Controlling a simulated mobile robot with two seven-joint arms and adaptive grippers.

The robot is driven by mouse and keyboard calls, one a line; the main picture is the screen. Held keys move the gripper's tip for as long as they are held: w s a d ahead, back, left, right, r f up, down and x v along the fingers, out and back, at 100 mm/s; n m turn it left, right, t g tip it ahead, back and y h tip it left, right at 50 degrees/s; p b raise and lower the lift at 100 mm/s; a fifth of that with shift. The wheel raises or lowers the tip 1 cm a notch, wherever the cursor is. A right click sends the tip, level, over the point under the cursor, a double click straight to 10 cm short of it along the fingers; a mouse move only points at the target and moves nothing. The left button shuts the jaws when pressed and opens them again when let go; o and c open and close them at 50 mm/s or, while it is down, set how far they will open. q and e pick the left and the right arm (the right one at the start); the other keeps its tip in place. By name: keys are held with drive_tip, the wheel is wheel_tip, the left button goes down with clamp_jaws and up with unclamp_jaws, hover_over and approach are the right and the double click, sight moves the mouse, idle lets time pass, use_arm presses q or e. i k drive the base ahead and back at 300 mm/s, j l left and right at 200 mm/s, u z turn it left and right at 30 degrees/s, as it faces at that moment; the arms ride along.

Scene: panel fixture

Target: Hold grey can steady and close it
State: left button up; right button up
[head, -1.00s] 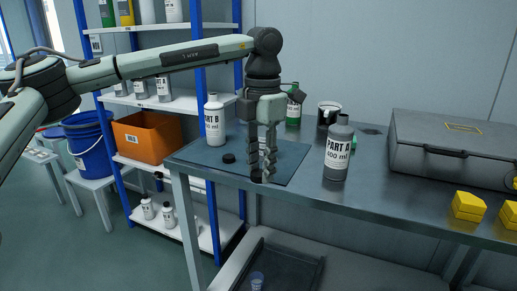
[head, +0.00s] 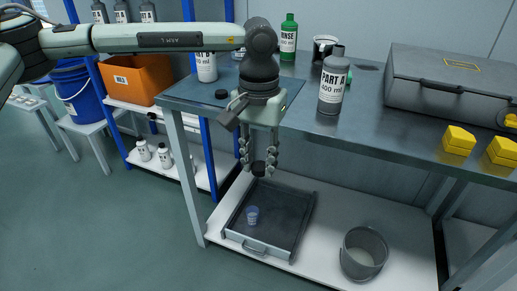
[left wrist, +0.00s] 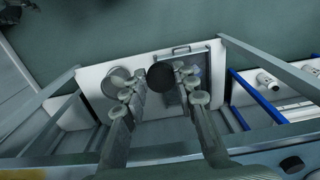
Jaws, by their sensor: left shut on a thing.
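A grey bottle labelled PART A (head: 329,107) stands upright on the metal table, right of the dark mat; I cannot tell whether its grey neck has a cap. My left gripper (head: 258,166) points down in front of the table edge, left of the bottle and apart from it. It is shut on a small round black cap (head: 258,168). The cap also shows as a dark disc (left wrist: 160,75) between the fingertips in the left wrist view. Another black cap (head: 221,94) lies on the mat. My right gripper is not in view.
A white bottle labelled PART B (head: 206,70), a green RINSE bottle (head: 289,40) and a dark cup (head: 325,46) stand on the table. A grey case (head: 450,85) and yellow blocks (head: 459,140) are to the right. Below are a tray (head: 290,225) and a bin (head: 363,255).

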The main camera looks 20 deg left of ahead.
sight(336, 67)
drive_tip(key=j+z, duration=0.3)
drive_tip(key=j, duration=0.5)
drive_tip(key=k+j+z, duration=0.1)
drive_tip(key=j+z, duration=0.2)
drive_tip(key=j, duration=0.5)
